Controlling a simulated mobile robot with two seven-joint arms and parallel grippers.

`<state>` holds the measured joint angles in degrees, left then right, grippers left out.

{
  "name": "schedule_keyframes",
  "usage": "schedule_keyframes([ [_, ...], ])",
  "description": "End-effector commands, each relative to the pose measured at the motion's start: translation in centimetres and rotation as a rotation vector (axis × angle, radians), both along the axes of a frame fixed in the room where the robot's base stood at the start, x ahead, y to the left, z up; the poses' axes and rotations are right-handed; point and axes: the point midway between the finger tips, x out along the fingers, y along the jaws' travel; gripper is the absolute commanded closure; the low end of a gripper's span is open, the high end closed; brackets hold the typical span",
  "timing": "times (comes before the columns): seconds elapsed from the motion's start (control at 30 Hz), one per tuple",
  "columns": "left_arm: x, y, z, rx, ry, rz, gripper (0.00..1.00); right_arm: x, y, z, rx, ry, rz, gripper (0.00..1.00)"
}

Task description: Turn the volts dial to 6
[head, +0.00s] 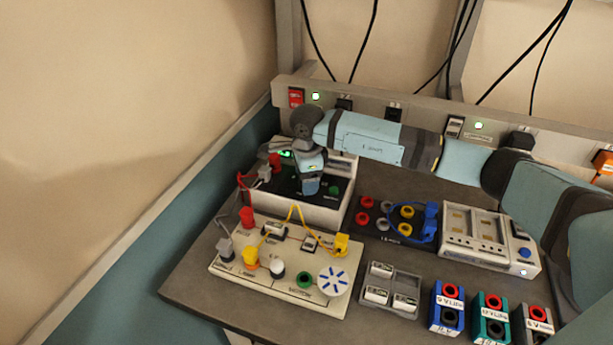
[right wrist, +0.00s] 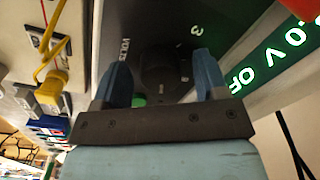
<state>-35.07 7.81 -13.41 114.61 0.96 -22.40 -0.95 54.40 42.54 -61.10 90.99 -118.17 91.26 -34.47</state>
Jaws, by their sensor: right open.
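The power supply (head: 300,215), a pale box with a dark top panel, stands at the left rear of the bench. My right gripper (head: 310,188) reaches down over the panel. In the right wrist view its blue fingers (right wrist: 162,72) are open, one on each side of the dial; contact cannot be told. In the head view the gripper hides the dial. My left gripper is out of view.
A pale circuit board (head: 235,262) with leads and a white-blue wheel lies in front of the supply. A parts tray (head: 393,291), coloured blocks (head: 447,305) and a grey-white device (head: 490,240) stand to the right.

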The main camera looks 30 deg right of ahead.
Motion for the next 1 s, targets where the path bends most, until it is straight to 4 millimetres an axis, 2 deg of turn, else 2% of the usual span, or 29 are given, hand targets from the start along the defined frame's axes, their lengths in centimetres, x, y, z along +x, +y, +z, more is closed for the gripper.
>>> schedule_keyframes([
  [0.07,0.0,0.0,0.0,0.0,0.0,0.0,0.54,0.0,0.0,0.0,0.0,0.0,0.0,0.33],
  [0.1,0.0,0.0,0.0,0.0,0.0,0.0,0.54,0.0,0.0,0.0,0.0,0.0,0.0,0.38],
  [0.3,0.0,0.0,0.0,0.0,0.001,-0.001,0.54,0.0,0.0,0.0,0.0,0.0,0.0,0.83],
  [0.67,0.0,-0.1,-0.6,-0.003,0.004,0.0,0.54,0.0,-0.1,-0.1,-0.001,-0.001,0.045,0.82],
  [1.0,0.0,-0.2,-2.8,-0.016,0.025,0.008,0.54,0.1,-0.1,-0.3,-0.002,-0.002,0.277,0.82],
])
